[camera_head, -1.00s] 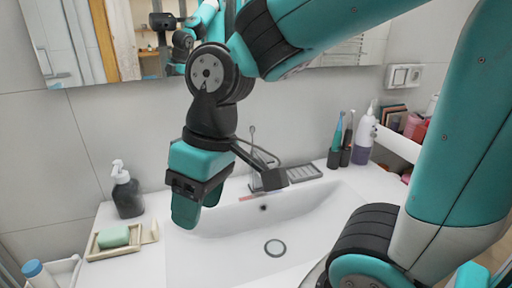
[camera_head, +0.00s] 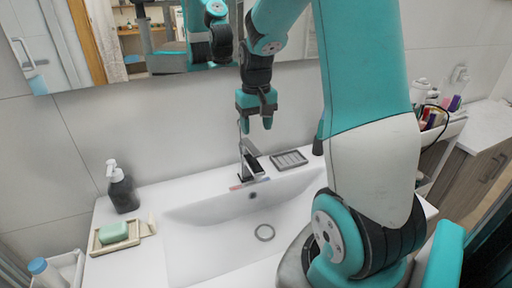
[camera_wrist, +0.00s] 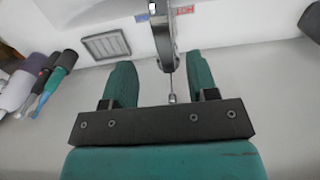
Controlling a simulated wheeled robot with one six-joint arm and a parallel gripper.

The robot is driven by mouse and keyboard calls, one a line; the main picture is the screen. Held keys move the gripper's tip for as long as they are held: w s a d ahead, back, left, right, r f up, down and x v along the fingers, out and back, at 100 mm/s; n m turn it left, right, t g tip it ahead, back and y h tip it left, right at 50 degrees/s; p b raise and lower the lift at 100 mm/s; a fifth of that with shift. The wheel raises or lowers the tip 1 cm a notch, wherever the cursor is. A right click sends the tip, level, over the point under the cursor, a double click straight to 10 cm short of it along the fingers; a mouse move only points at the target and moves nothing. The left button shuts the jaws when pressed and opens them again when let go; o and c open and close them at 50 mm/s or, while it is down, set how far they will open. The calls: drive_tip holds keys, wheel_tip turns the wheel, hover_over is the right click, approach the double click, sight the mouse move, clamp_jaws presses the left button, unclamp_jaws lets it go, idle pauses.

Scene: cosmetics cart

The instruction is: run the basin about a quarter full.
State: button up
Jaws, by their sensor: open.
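The white basin (camera_head: 200,238) is set in the counter. A red HOT label (camera_wrist: 185,10) and a blue label (camera_wrist: 142,18) flank the faucet.
A soap dispenser (camera_head: 122,188) and soap dish (camera_head: 97,246) stand at left. A grey slatted tray (camera_head: 289,160) lies right of the faucet. The mirror (camera_head: 165,60) is behind; a cart (camera_head: 448,128) stands right.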

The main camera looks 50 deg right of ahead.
sight(256, 152)
wheel_tip(256, 152, down, 8)
drive_tip(key=shift+f+p, duration=0.15)
drive_tip(key=shift+p, duration=0.35)
drive_tip(key=shift+c, duration=0.2)
